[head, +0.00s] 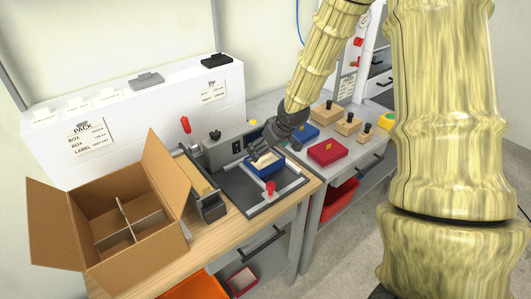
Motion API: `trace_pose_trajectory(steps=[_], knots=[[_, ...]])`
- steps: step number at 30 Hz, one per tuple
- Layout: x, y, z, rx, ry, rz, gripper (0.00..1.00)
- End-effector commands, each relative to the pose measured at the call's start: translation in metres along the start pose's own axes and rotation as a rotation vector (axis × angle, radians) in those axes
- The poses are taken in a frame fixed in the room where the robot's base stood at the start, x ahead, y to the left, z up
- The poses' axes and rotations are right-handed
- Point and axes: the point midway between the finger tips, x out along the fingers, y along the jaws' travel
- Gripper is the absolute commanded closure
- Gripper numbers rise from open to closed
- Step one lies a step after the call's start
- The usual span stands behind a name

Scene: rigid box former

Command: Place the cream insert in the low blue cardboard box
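A low blue box (266,172) sits on the dark plate of the work fixture, between pale bars. The cream insert (266,160) shows at the top of the blue box, directly under my gripper. I cannot tell whether it rests fully inside or is still partly above the rim. My gripper (257,154) is dark grey and reaches down from the upper right, its fingers at the insert. The fingers are small and partly overlap the insert, so their grip on it is not clear.
An open cardboard carton (117,222) with dividers stands at left. A red box (327,152), another blue item (305,133) and wooden blocks with black knobs (347,125) stand on the grey bench at right. A red-handled clamp (270,188) is at the fixture's front.

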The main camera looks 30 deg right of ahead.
Motion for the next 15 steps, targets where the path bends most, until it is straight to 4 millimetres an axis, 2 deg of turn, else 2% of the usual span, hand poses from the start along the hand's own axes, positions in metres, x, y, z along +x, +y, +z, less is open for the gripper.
trace_pose_trajectory(steps=[15], knots=[[-0.057, 0.001, -0.002, 0.001, 0.006, 0.0, 0.0]])
